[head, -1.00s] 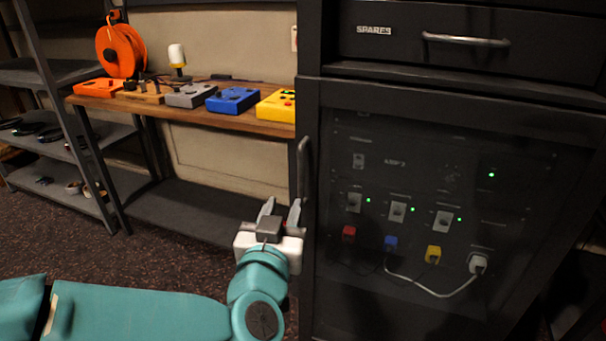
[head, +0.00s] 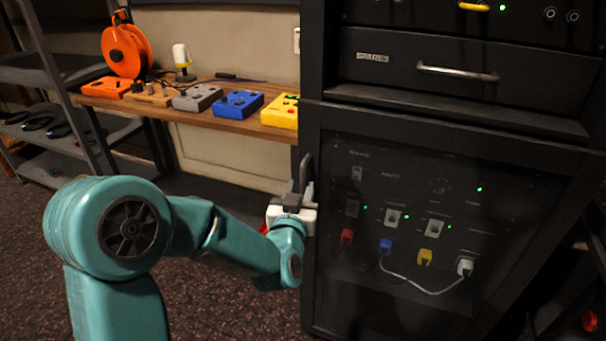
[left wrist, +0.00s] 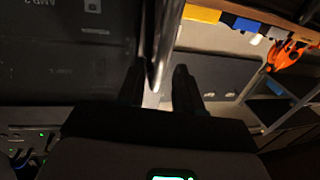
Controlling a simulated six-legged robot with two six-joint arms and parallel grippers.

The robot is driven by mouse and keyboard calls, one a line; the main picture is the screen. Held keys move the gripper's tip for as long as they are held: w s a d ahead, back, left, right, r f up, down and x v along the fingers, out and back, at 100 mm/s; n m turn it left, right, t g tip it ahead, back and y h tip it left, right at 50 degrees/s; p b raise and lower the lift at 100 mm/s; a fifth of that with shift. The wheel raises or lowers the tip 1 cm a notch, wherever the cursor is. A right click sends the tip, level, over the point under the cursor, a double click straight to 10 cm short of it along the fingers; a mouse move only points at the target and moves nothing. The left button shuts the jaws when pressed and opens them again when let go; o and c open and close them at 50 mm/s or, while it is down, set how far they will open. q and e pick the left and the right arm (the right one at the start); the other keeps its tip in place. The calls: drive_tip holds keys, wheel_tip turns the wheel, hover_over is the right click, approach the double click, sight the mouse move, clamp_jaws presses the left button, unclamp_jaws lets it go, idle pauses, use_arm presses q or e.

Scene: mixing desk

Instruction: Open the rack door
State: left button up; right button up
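The rack door (head: 345,290) is a dark framed panel with a see-through front, and it looks closed. Its upright bar handle (head: 306,172) is on the door's left edge. My left gripper (head: 300,193) is at the lower part of the handle. In the left wrist view the handle (left wrist: 163,40) runs down between the two dark fingers of my left gripper (left wrist: 158,90). The fingers are apart, with a light gap showing beside the handle, so they are around it rather than closed on it. My right gripper is not in view.
Above the door is a drawer marked SPARES (head: 440,80) with a horizontal handle. A wooden shelf (head: 215,122) to the left holds several coloured boxes and an orange cable reel (head: 126,50). Behind the door are sockets with coloured plugs. Carpeted floor (head: 220,315) is open in front.

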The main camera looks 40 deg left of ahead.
sight(303, 182)
use_arm(q)
drive_tip(key=x, duration=0.4)
drive_tip(key=shift+r, duration=0.1)
clamp_jaws()
drive_tip(key=shift+s+d, duration=0.1)
